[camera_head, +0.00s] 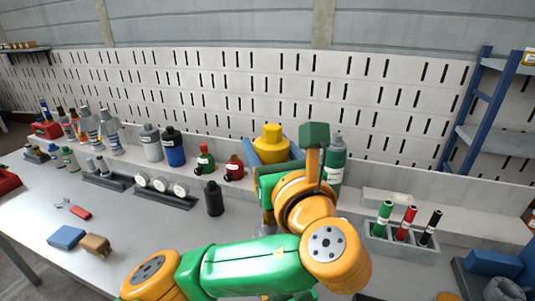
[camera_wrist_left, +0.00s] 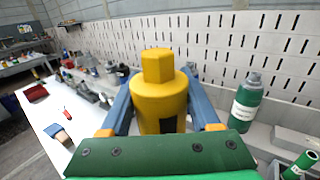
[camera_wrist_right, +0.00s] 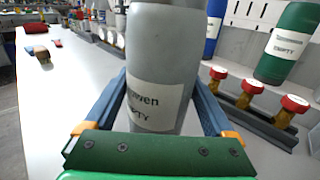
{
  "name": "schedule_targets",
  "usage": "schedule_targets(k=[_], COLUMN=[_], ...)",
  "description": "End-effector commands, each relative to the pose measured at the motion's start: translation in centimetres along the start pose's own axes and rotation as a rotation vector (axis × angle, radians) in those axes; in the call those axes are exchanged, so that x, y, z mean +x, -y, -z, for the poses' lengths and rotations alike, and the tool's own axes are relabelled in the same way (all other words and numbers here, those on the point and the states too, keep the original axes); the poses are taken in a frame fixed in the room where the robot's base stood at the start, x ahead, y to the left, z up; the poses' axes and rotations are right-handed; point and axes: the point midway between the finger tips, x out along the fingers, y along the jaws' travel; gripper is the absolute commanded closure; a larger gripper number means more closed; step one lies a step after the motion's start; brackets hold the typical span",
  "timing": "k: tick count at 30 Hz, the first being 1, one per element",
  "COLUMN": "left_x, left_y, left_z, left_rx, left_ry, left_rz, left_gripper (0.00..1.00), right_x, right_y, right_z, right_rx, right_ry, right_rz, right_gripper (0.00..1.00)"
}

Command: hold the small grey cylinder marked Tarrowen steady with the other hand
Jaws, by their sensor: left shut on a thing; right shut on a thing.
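The small grey cylinder (camera_wrist_right: 160,65) fills the middle of the right wrist view. Its white label is partly readable, ending in "wen" with "PTY" below. My right gripper (camera_wrist_right: 165,95) is shut on it, one blue finger on each side; its top is cut off by the frame. In the head view I cannot make out this gripper or cylinder clearly. My left gripper (camera_wrist_left: 158,88) is shut on a yellow cylinder (camera_wrist_left: 160,97) with a narrower faceted top. The yellow cylinder also shows in the head view (camera_head: 270,146), behind my left arm.
A green labelled cylinder (camera_head: 335,158) stands right of the yellow one. A grey holder (camera_head: 400,246) carries green, red and black tubes. A black bottle (camera_head: 214,199) stands on the table.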

Motion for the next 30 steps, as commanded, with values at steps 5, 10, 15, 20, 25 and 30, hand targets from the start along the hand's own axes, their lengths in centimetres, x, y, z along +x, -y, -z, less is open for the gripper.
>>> schedule_targets(k=[5, 10, 15, 20, 25, 30], left_x=[0.0, 0.0, 0.0, 0.0, 0.0, 0.0], left_y=[0.0, 0.0, 0.0, 0.0, 0.0, 0.0], left_z=[-0.7, -1.8, -3.1, -4.0, -5.5, -6.2], left_rx=[-0.001, -0.002, -0.002, -0.001, -0.002, 0.000], left_ry=[0.001, 0.002, 0.002, 0.002, 0.002, 0.001], left_rz=[0.001, 0.000, 0.000, 0.000, 0.001, 0.000], left_gripper=[1.00, 1.00, 1.00, 1.00, 1.00, 1.00], right_x=[0.0, 0.0, 0.0, 0.0, 0.0, 0.0], right_y=[0.1, 0.1, 0.1, 0.1, 0.1, 0.0], right_z=[0.0, 0.0, 0.0, 0.0, 0.0, 0.0], right_rx=[-0.001, -0.001, -0.001, -0.001, -0.001, -0.001], right_ry=[0.000, 0.000, 0.000, 0.000, 0.000, 0.000], right_rz=[0.001, 0.001, 0.001, 0.001, 0.001, 0.001], right_gripper=[0.78, 0.78, 0.78, 0.78, 0.78, 0.78])
